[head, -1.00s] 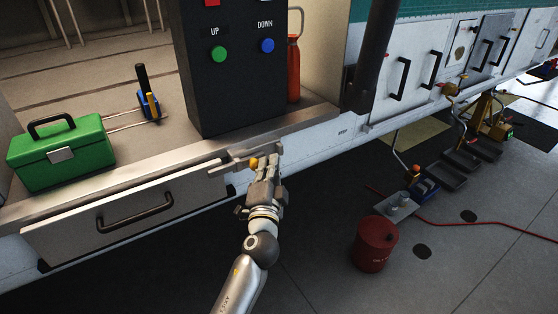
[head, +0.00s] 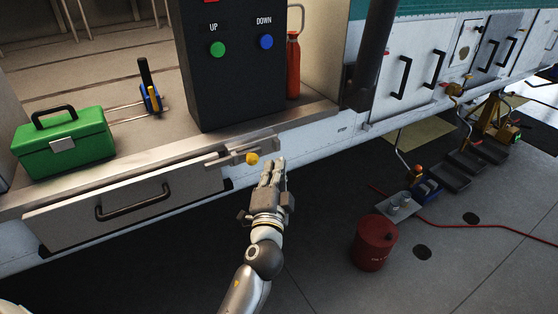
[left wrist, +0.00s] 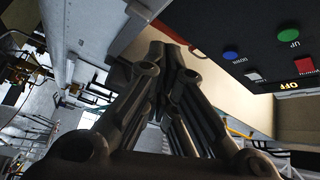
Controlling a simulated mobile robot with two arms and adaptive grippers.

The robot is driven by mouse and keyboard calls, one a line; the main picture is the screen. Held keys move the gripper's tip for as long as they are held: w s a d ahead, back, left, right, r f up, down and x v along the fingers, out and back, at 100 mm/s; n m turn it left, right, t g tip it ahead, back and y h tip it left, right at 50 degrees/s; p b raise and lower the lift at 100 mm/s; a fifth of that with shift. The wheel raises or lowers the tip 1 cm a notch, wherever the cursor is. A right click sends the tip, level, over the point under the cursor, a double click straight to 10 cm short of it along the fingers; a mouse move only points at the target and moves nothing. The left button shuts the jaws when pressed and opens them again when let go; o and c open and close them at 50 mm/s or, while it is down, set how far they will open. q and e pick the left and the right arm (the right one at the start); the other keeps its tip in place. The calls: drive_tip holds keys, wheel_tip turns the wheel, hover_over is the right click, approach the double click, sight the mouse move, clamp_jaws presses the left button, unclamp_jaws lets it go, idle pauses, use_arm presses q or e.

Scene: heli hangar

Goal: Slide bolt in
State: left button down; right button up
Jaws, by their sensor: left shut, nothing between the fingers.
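The bolt (head: 236,155) is a grey metal slide bolt with a yellow knob (head: 252,158), mounted on the ledge's front edge at the right end of the drawer (head: 130,206) in the head view. My left gripper (head: 272,168) is shut and empty, just right of the yellow knob and a little apart from it. In the left wrist view its closed fingers (left wrist: 168,60) fill the middle, and the bolt is not seen there. My right gripper is not in view.
A black control box (head: 237,75) with UP and DOWN buttons stands behind the bolt. A green toolbox (head: 64,145) sits on the ledge at left. A red drum (head: 376,243) stands on the floor at right. The floor before the drawer is clear.

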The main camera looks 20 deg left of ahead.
use_arm(q)
drive_tip(key=v, duration=0.3)
drive_tip(key=b+v, duration=0.1)
drive_tip(key=shift+s+d, duration=0.25)
drive_tip(key=shift+d, duration=0.1)
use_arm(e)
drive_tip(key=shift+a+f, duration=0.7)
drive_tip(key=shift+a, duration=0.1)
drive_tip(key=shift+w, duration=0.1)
